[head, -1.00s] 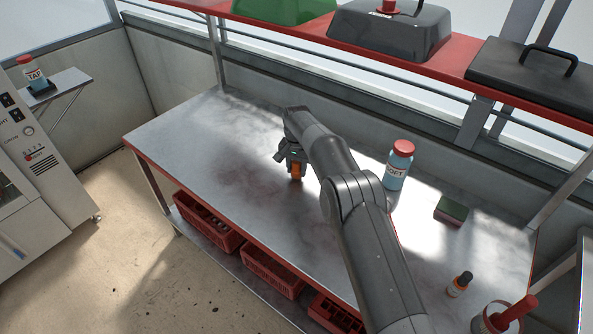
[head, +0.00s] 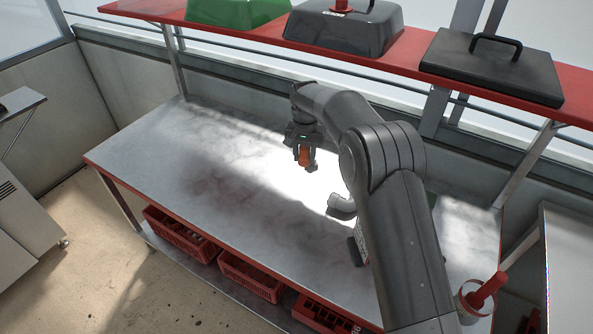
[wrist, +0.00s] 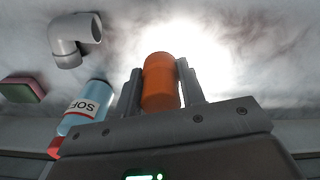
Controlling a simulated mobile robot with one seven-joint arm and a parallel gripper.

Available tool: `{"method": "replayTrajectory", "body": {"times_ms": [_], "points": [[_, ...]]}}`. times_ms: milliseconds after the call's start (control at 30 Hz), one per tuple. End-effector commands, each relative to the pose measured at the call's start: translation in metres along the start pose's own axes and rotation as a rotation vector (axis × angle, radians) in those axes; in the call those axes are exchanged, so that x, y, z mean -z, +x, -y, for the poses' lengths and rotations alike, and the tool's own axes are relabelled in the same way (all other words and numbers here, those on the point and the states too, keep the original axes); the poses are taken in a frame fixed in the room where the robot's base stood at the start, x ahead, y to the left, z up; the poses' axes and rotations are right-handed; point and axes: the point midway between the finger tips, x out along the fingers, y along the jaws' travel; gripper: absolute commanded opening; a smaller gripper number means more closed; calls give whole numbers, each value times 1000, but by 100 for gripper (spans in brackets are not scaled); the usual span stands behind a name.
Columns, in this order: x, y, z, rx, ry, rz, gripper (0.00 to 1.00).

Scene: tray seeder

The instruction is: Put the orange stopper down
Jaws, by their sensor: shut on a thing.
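The orange stopper (head: 303,157) is a small orange cylinder held between the fingers of my gripper (head: 305,163). The wrist view shows the stopper (wrist: 160,84) with a dark finger on each side, my gripper (wrist: 161,92) shut on it. The gripper points down over the back middle of the metal bench (head: 215,185). I cannot tell how far the stopper's lower end is from the bench top. The bench around it is bare and brightly lit.
A grey pipe elbow (head: 342,206) lies right of the gripper, near my arm. The wrist view shows a blue bottle (wrist: 84,108) and a green-pink sponge (wrist: 22,90). A red shelf (head: 405,52) with lids runs above the back. The bench's left half is clear.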

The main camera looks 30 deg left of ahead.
Motion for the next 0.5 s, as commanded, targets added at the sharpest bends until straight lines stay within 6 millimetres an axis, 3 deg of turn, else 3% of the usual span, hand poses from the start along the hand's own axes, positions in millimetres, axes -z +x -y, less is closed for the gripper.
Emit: {"method": "replayTrajectory", "body": {"times_ms": [300,500], "points": [[-11,-5,-102,0,17,0,13],[-21,-2,-133,0,18,0,13]]}}
